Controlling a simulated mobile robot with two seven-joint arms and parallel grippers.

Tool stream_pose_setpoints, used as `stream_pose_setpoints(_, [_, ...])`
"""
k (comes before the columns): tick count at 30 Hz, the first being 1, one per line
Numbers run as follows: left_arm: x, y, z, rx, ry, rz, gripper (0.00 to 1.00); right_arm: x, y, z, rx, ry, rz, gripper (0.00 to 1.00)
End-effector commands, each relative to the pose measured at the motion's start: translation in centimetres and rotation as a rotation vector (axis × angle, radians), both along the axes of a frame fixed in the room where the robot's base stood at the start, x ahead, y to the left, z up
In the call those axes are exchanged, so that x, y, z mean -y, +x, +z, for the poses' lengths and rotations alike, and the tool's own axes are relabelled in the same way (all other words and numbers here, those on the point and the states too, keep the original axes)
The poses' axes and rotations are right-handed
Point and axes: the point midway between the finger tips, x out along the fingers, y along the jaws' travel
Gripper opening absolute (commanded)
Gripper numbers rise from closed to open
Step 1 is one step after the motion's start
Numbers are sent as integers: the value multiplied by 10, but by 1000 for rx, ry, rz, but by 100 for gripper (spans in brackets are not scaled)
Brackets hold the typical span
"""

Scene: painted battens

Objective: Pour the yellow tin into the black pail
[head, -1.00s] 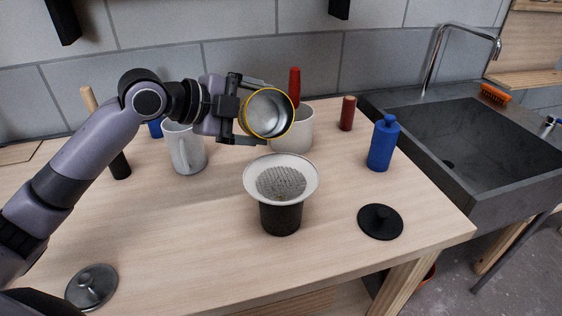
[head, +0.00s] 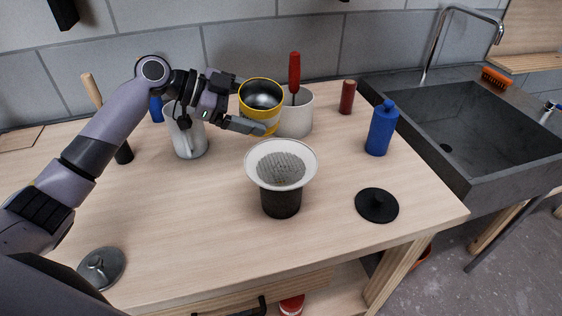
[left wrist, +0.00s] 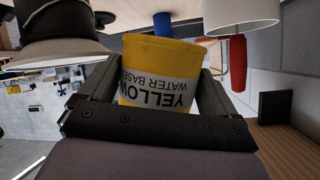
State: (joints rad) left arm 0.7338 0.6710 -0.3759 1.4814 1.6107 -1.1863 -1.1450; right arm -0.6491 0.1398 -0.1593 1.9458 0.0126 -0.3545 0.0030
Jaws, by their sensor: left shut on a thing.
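The yellow tin (head: 261,116) is held nearly upright above the back of the bench, behind and slightly left of the black pail. Its open mouth faces up and its inside looks dark grey. My left gripper (head: 248,106) is shut around its sides. The left wrist view shows the tin (left wrist: 155,75) between both fingers, its label upside down. The black pail (head: 281,203) stands upright on the bench. A white-rimmed strainer (head: 252,170) with grey mesh sits in its top and hides its inside. My right gripper is out of view.
A white pot (head: 297,122) with a red-handled tool stands close behind the tin. A metal jug (head: 188,142) is at left, a blue bottle (head: 381,130) at right. A black lid (head: 377,205) and grey lid (head: 102,268) lie on the bench (head: 190,220).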

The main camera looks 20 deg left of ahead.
Motion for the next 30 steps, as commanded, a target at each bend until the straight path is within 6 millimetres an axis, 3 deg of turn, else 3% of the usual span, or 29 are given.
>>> stream_pose_setpoints(1, [-2, 4, 17, -15, -28, 2, 41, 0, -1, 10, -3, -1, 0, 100])
stream_pose_setpoints(19, [-12, 17, 32, -236, -196, 1, 41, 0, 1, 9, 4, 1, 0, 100])
stream_pose_setpoints(30, [-12, 16, 72, -237, -197, -1, 41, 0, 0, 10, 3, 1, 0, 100])
